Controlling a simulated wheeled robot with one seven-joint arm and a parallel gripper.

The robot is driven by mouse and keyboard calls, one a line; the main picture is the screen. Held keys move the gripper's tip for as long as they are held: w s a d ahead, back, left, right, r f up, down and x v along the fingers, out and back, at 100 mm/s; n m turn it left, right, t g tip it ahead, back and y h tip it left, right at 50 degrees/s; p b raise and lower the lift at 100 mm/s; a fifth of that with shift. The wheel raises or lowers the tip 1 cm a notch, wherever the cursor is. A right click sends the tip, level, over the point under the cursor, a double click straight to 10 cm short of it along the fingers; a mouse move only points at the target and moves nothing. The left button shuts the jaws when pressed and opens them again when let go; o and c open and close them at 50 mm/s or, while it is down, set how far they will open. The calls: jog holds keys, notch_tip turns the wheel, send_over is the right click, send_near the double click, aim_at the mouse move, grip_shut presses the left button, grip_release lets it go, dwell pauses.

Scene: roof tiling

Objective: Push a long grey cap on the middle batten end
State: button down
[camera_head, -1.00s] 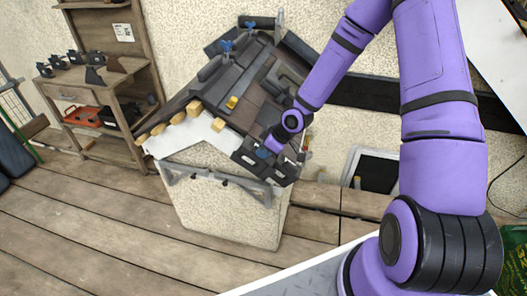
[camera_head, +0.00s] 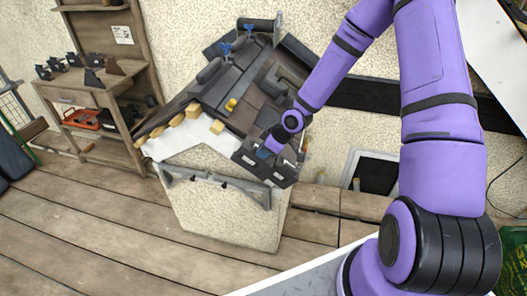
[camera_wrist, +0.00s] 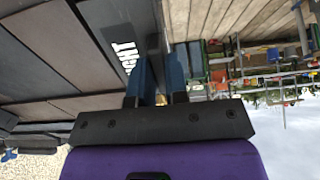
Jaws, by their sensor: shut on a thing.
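Several yellow-tan batten ends stick out along the lower left edge of the small roof (camera_head: 240,80). The middle batten end (camera_head: 177,120) has no cap that I can make out. My gripper (camera_head: 265,152) is at the lower right corner of the roof, over a dark holder (camera_head: 248,158) with white labels, well right of the batten ends. In the wrist view its blue fingers (camera_wrist: 157,80) are close together on a dark grey piece, mostly hidden between them. I cannot tell whether this is a long cap. White letters "GHT" show beside the fingers.
A yellow block (camera_head: 231,104) lies on the roof tiles and blue-handled clamps (camera_head: 225,49) stand near its top. A wooden shelf (camera_head: 95,95) with several dark parts stands at the left. The plank floor (camera_head: 100,215) in front is clear.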

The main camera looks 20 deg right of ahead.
jog(key=shift+w+d, duration=0.1)
jog(key=shift+w, duration=0.1)
jog(key=shift+w+d, duration=0.2)
jog(key=shift+w, duration=0.05)
jog(key=shift+w+d, duration=0.35)
jog(key=shift+w, duration=0.15)
dwell(1.5)
jog(key=c, duration=1.1)
grip_release()
jog(key=shift+o, duration=0.2)
jog(key=shift+v, duration=2.95)
jog(key=shift+s+r, duration=0.1)
